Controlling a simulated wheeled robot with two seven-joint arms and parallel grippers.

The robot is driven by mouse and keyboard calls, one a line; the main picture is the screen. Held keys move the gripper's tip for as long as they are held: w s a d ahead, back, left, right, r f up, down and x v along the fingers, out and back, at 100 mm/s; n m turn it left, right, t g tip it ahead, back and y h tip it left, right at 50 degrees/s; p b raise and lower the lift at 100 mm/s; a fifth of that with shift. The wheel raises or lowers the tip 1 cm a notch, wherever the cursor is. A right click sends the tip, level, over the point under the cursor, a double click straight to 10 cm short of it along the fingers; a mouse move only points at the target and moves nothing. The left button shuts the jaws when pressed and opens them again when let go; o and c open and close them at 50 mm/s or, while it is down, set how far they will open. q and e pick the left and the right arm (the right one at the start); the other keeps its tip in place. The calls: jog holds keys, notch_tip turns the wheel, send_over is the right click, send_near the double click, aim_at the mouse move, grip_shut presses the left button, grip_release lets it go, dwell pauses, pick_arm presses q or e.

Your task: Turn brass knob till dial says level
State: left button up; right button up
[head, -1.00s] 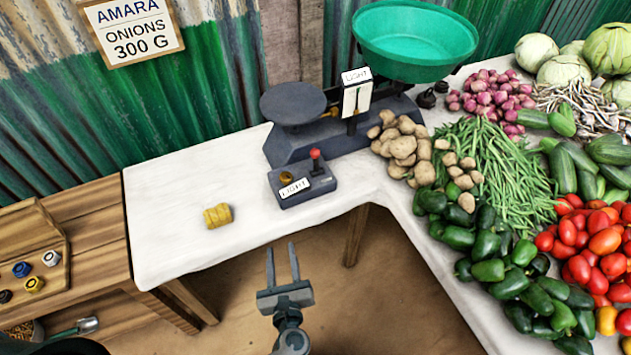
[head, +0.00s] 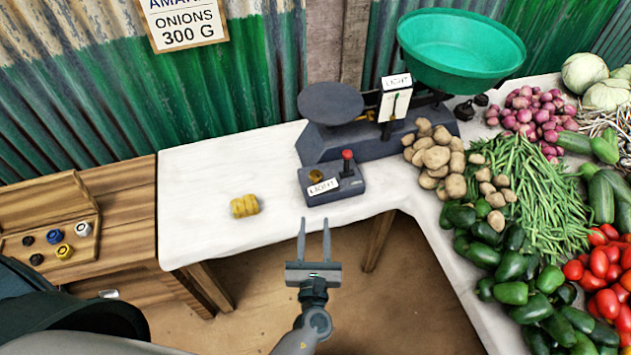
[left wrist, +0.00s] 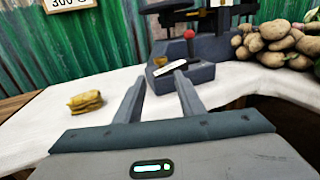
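The grey control box (head: 331,183) sits at the front of the white table, below the balance scale. It bears a small brass knob (head: 316,175), a red-topped lever (head: 347,155) and a plate reading LIGHT (head: 322,187). The scale's white dial (head: 395,104) also has a LIGHT sign on top. My left gripper (head: 314,222) is open and empty, just in front of the table edge and short of the box. In the left wrist view, the open fingers (left wrist: 160,100) point toward the box (left wrist: 182,77), with the brass knob (left wrist: 160,61) beyond them. My right gripper is not in view.
A yellow object (head: 245,206) lies on the table left of the box. The scale (head: 362,140) carries a dark plate (head: 330,103) and a green bowl (head: 460,48). Potatoes (head: 437,157) crowd its right side. A wooden weight tray (head: 50,215) stands at left.

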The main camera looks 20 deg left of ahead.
aim_at(315, 179)
pick_arm(q)
jog(key=x, duration=1.5)
jog(key=shift+b, duration=0.35)
jog(key=shift+c, duration=0.6)
jog(key=shift+s, duration=0.1)
jog(key=c, duration=0.6)
